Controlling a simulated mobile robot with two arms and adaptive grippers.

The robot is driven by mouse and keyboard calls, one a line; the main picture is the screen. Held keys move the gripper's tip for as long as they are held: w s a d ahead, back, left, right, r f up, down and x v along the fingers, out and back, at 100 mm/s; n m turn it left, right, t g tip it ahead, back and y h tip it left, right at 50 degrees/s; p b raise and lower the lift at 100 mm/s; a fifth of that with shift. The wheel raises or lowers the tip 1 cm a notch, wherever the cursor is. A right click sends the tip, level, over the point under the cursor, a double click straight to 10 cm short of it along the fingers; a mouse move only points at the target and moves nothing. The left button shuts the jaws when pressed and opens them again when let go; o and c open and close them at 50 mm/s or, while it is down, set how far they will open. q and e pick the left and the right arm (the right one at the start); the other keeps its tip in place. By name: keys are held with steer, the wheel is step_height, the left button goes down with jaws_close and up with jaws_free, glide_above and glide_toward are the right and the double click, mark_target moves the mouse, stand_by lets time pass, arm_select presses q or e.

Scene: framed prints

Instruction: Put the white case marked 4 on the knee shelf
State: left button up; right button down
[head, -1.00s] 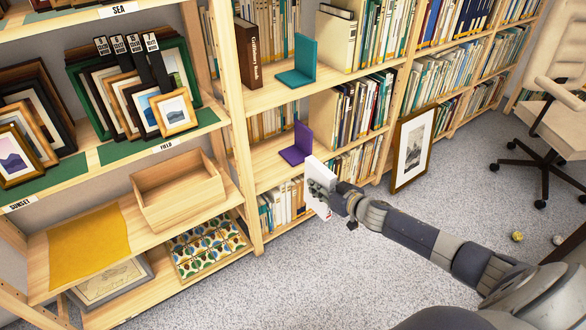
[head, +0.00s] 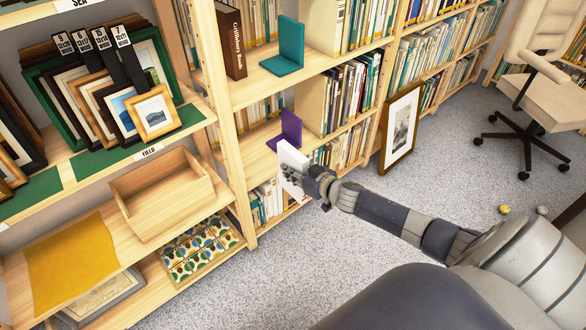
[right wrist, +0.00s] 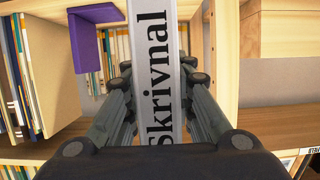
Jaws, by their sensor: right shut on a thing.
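My right gripper (head: 306,180) is shut on a white case (head: 291,163), held upright in front of the bookcase, by the shelf board with the purple bookend (head: 290,130). In the right wrist view the case (right wrist: 155,25) stands between the two fingers, with the dark word "Skrivnal" on its pale spine. No number 4 is readable on it. The shelf with the purple bookend (head: 254,163) has a bare stretch left of the bookend. No label naming a knee shelf is readable. My left gripper is not in view.
Books (head: 350,95) fill the bay to the right. A teal bookend (head: 287,50) stands one shelf up. An open wooden tray (head: 160,195) and a yellow cloth (head: 70,262) lie on the left shelf. A framed print (head: 402,130) leans against the bookcase.

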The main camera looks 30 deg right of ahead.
mark_target(283, 161)
steer(key=shift+w+a+b, duration=0.15)
steer(key=shift+w+b, duration=0.1)
steer(key=shift+w, duration=1)
steer(key=shift+w+a+b, duration=0.15)
steer(key=shift+w+b, duration=0.1)
steer(key=shift+w, duration=0.95)
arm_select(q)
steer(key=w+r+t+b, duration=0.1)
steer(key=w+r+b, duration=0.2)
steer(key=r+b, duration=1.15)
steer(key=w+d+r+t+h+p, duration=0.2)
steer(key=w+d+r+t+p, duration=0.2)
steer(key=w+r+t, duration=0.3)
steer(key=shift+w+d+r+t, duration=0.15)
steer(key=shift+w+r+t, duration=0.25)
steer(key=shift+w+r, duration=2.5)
arm_select(e)
steer(key=w+r+x, duration=0.1)
steer(key=r+x, duration=0.2)
steer(key=x, duration=1.3)
steer(key=shift+w, duration=0.4)
